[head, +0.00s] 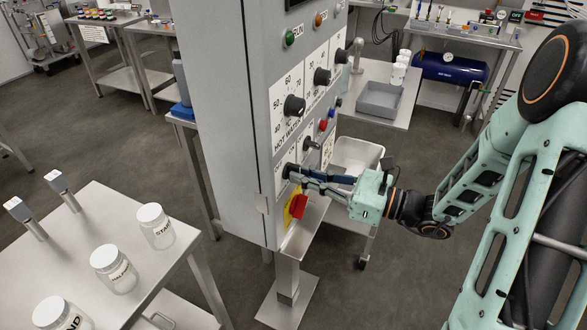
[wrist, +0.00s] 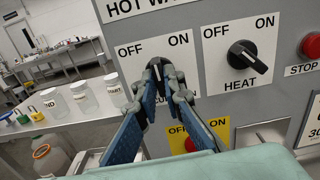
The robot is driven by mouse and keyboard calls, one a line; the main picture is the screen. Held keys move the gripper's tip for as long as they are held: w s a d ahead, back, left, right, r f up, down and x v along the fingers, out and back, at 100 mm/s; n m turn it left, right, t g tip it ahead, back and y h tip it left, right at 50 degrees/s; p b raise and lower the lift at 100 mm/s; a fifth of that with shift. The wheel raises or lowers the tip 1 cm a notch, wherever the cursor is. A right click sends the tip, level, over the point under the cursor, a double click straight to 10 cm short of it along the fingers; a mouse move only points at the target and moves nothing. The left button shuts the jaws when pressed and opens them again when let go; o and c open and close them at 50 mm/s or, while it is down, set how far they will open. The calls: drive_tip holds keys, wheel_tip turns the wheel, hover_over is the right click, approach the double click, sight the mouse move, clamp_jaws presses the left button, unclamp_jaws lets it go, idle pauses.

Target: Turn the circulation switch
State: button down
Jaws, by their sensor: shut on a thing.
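In the wrist view, a black knob (wrist: 157,67) sits on a white plate (wrist: 133,50) marked OFF and ON. The label below it is mostly hidden by my fingers, so its name cannot be read in full. My gripper (wrist: 161,78) is shut on this knob, one finger on each side. The knob's visible tip stands roughly upright between the OFF and ON marks. In the head view, my gripper (head: 293,174) reaches the panel's lower front, and the knob is largely hidden by the fingers.
The HEAT switch (wrist: 247,57) is close on the right, and a red STOP button (wrist: 312,45) is beyond it. A red knob (head: 298,207) on a yellow plate is just below my gripper. A table with labelled jars (head: 114,268) stands at the left.

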drive_tip(key=shift+m+p, duration=0.9)
drive_tip(key=m+p, duration=0.2)
drive_tip(key=shift+p, duration=0.35)
